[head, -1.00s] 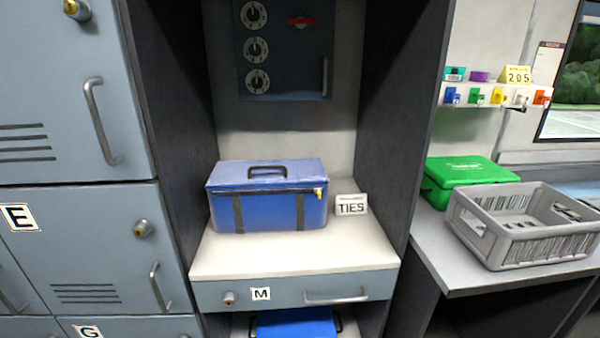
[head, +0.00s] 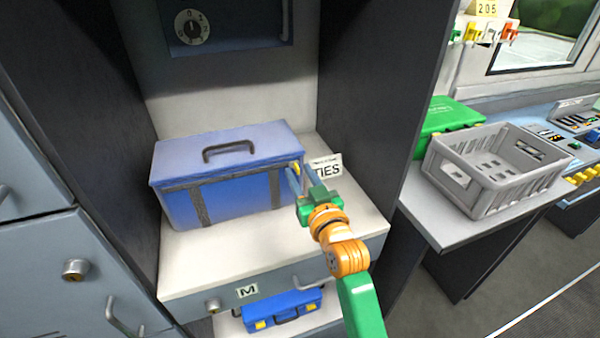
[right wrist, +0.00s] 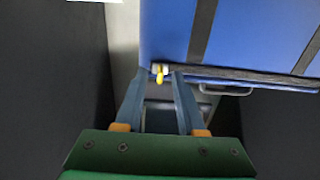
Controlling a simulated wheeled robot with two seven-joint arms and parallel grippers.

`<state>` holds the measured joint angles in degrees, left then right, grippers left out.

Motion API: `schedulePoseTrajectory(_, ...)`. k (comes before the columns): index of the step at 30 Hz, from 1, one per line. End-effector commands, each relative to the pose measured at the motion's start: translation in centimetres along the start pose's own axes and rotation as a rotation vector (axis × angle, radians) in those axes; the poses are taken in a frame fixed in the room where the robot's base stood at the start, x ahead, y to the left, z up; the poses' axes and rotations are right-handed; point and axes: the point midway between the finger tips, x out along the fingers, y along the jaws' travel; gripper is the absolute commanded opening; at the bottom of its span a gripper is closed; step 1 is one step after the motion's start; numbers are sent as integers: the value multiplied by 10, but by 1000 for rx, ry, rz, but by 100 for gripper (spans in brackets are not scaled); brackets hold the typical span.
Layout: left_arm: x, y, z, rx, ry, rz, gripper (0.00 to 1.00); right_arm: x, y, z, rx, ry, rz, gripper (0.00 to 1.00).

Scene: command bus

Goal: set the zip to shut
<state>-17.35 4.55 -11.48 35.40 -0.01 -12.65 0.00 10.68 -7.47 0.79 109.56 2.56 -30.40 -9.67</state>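The blue soft bag (head: 240,190) stands on the shelf in the locker bay, its handle on top. Its dark zip runs along the upper front edge and shows in the right wrist view (right wrist: 260,77). The yellow zip pull (right wrist: 159,76) is at one end of the zip, the bag's right end in the head view. My right gripper (head: 293,172) is at that end of the bag. In the right wrist view its two fingers (right wrist: 159,74) are apart, with the pull between their tips; contact does not show. My left gripper is not in view.
A TIES card (head: 327,170) stands just behind my right gripper. The dark bay wall (head: 375,90) rises close to its right. A grey crate (head: 490,170) and a green case (head: 445,115) sit on the right counter. A smaller blue case (head: 283,311) lies below the M drawer (head: 275,277).

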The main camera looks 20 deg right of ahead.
Motion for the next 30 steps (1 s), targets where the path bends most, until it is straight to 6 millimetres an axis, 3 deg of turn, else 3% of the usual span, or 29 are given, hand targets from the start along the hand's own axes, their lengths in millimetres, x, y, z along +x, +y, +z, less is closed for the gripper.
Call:
schedulePoseTrajectory(5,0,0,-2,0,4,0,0,0,0,0,0,0,0,39)
schedulePoseTrajectory(9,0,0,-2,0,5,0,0,0,0,0,0,0,0,4)
schedulePoseTrajectory(10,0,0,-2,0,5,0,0,0,0,0,0,0,0,0)
schedulePoseTrajectory(30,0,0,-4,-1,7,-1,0,0,0,0,0,-1,0,0)
